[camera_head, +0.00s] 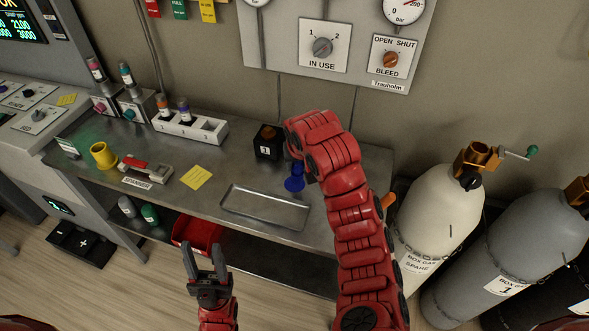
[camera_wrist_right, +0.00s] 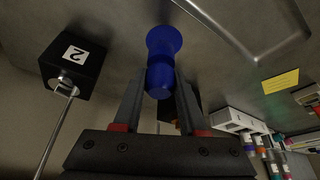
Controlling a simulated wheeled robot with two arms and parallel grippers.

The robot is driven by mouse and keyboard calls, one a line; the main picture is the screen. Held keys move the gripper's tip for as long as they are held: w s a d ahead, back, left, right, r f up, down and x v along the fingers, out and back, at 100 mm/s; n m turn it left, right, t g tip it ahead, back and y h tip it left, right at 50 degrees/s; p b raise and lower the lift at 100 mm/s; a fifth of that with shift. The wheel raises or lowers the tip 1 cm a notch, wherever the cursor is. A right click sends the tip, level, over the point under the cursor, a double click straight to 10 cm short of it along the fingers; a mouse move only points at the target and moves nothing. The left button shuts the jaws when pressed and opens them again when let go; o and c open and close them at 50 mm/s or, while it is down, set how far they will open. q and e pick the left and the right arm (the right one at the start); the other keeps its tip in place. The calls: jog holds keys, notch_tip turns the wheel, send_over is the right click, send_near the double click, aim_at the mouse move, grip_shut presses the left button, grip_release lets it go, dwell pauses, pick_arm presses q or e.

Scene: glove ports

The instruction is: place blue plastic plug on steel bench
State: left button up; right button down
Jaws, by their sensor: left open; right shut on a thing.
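The blue plastic plug (camera_head: 294,179) is upright over the steel bench (camera_head: 225,164), just behind the shallow tray and beside my right forearm. I cannot tell if its base touches the bench. In the right wrist view the plug (camera_wrist_right: 163,50) sits between the fingers of my right gripper (camera_wrist_right: 160,78), which is shut on it. My red right arm hides that gripper in the head view. My left gripper (camera_head: 205,254) is open and empty, low in front of the bench.
A metal tray (camera_head: 264,207) lies in front of the plug. A black block marked 1 (camera_head: 267,142) stands behind it. A block marked 2 (camera_wrist_right: 75,65) shows in the wrist view. A white rack (camera_head: 190,127), yellow note (camera_head: 196,177) and spanner (camera_head: 146,169) are left; gas cylinders (camera_head: 436,211) stand right.

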aim_at(295, 169)
jog(key=shift+w+a, duration=0.4)
jog(key=shift+w, duration=0.4)
jog(key=shift+f+p, duration=0.15)
jog(key=shift+p, duration=0.25)
jog(key=shift+f+p, duration=0.4)
notch_tip(295, 169, down, 2)
jog(key=shift+f+p, duration=0.15)
jog(key=shift+p, duration=0.55)
jog(key=shift+f+b, duration=0.3)
jog(key=shift+f, duration=0.05)
jog(key=shift+c, duration=2.3)
grip_release()
jog(key=shift+r, duration=0.15)
